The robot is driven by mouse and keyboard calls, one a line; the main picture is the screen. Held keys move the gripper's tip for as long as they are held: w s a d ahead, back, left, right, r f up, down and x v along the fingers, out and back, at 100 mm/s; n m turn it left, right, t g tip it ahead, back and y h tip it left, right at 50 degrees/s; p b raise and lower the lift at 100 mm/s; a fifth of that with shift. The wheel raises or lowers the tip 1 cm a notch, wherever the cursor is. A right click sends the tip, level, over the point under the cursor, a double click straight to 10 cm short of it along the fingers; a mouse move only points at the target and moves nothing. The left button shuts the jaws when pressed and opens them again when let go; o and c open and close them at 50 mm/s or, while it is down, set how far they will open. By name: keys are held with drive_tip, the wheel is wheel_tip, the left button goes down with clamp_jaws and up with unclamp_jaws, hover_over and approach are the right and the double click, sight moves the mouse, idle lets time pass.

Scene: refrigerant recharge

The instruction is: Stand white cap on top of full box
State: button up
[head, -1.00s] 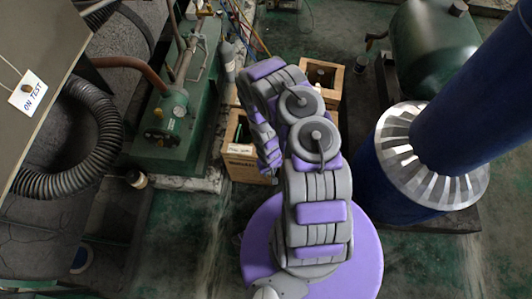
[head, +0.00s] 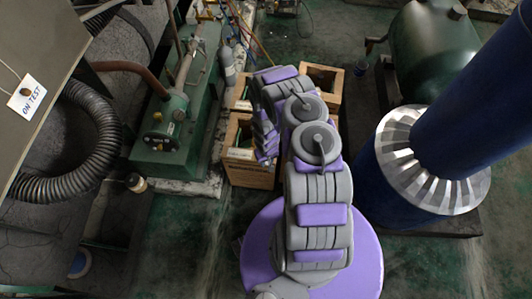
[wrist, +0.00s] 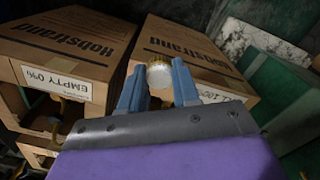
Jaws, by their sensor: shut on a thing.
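In the wrist view, my gripper (wrist: 158,88) has its two blue fingers shut on the white cap (wrist: 159,76), which is pale with a gold-coloured rim. The cap appears in front of the full box (wrist: 190,45), a brown carton with a white label (wrist: 213,93) partly hidden by my right finger; only the end of its text shows. I cannot tell whether the cap touches the carton. To the left is a similar carton (wrist: 70,38), labelled "EMPTY 0%". In the head view, my arm hides the cap, and the gripper's fingers cannot be made out.
In the head view, a brown carton (head: 248,174) stands left of my arm and an open wooden-coloured box (head: 322,78) stands behind it. Green machinery (head: 165,135) is at left. A blue column with a silver collar (head: 440,190) is at right.

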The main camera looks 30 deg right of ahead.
drive_tip(key=w, duration=0.1)
drive_tip(key=w+d+p, duration=0.1)
drive_tip(key=w+p, duration=0.1)
drive_tip(key=shift+d, duration=0.25)
drive_tip(key=shift+w+d+f, duration=0.3)
drive_tip(key=shift+w+d, duration=0.1)
drive_tip(key=shift+w, duration=0.25)
drive_tip(key=shift+w+d+f, duration=0.1)
drive_tip(key=shift+w+d, duration=0.05)
drive_tip(key=shift+w, duration=0.25)
drive_tip(key=shift+w+f, duration=0.15)
drive_tip(key=shift+f, duration=0.05)
wheel_tip(320, 180, down, 3)
drive_tip(key=shift+f+b, duration=0.1)
drive_tip(key=shift+b, duration=0.65)
drive_tip(key=o, duration=1)
